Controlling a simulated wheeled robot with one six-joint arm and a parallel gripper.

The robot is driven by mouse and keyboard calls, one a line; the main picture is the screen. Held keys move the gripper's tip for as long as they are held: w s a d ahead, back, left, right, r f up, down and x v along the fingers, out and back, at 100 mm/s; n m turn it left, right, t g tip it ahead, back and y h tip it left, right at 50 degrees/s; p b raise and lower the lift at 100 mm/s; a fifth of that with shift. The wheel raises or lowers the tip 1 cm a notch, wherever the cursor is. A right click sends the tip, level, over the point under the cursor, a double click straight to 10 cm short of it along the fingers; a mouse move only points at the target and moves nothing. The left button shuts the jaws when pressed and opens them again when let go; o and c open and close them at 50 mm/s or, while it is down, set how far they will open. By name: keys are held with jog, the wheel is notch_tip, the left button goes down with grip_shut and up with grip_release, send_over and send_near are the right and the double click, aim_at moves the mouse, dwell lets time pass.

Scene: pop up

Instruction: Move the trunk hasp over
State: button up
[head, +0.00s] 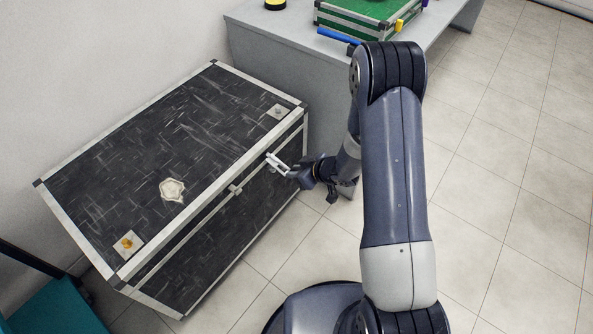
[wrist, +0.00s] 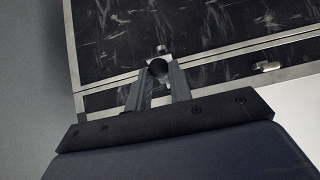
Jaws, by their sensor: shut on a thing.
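The black trunk (head: 130,150) with pale metal edging stands at the left, its lid down. My gripper (head: 276,163) is at the upper front edge of the trunk, toward its far end. In the wrist view, my gripper (wrist: 160,77) has its two fingers on either side of the trunk hasp (wrist: 162,50), a small metal piece with a dark round part, at the lid seam. The fingers are shut on it and partly hide it. A second, similar hasp (head: 235,189) sits nearer the middle of the front edge; it also shows in the wrist view (wrist: 266,67).
A grey table (head: 252,40) stands behind the trunk, with a green case (head: 350,15) and a blue bar (head: 338,36) on it. A teal object (head: 55,308) is at the lower left. The tiled floor at the right is clear.

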jog(key=shift+r, duration=0.15)
jog(key=shift+w+a+r+p, duration=0.1)
jog(key=shift+a+r+p, duration=0.05)
jog(key=shift+r+p, duration=1.35)
jog(key=shift+w+a+r+p, duration=0.1)
jog(key=shift+r+p, duration=0.5)
jog(key=shift+p, duration=0.05)
jog(key=o, duration=0.8)
jog(key=shift+f, duration=0.1)
jog(key=shift+o, duration=0.2)
